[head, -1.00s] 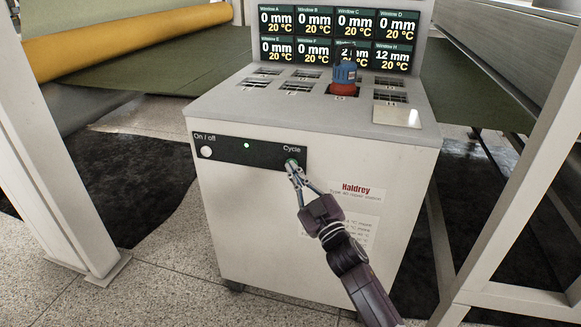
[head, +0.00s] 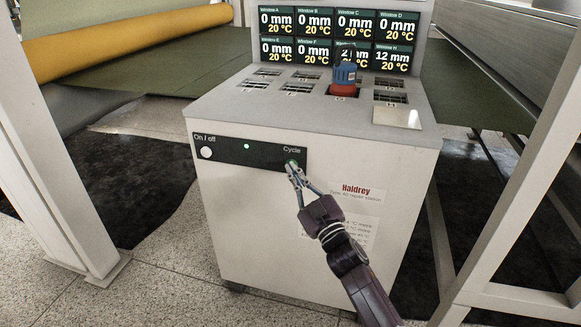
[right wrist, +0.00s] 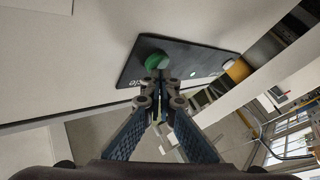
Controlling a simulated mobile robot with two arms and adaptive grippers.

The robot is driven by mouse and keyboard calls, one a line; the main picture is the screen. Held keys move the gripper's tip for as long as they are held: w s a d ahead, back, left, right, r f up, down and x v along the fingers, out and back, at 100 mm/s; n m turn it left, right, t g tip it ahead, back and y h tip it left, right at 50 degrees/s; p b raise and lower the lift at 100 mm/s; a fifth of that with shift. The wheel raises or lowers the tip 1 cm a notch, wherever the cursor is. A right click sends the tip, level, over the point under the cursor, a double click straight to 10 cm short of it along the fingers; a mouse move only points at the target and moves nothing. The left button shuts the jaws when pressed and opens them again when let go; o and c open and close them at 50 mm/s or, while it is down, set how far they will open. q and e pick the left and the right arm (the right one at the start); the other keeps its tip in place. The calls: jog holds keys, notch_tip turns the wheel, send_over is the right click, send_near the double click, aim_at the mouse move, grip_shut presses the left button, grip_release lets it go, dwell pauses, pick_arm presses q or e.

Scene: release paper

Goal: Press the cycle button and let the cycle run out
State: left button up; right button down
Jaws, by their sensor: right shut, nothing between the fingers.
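The white Haldrey machine (head: 235,190) stands in the middle of the head view. A dark strip on its front carries the white on/off button (head: 207,152), a small lit green lamp (head: 247,146) and the cycle button, largely hidden behind my fingertips in this view. In the right wrist view the cycle button (right wrist: 156,61) is round and green. My right gripper (head: 293,168) is shut and empty, its tips at the cycle button; in the wrist view the tips (right wrist: 158,75) overlap the button's lower edge. I cannot tell whether the button is pushed in. My left gripper is not in view.
A display (head: 335,38) shows several windows: most read 0 mm, Window H 12 mm, all legible ones 20 °C. A blue and red object (head: 343,76) sits on one top slot. White frame posts (head: 62,130) flank the machine. Speckled floor (head: 150,265) is open at front left.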

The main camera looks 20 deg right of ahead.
jog(key=shift+w, duration=0.1)
jog(key=shift+w+d+r, duration=0.1)
jog(key=shift+w+d, duration=0.1)
jog(key=shift+d, duration=0.1)
dwell(0.5)
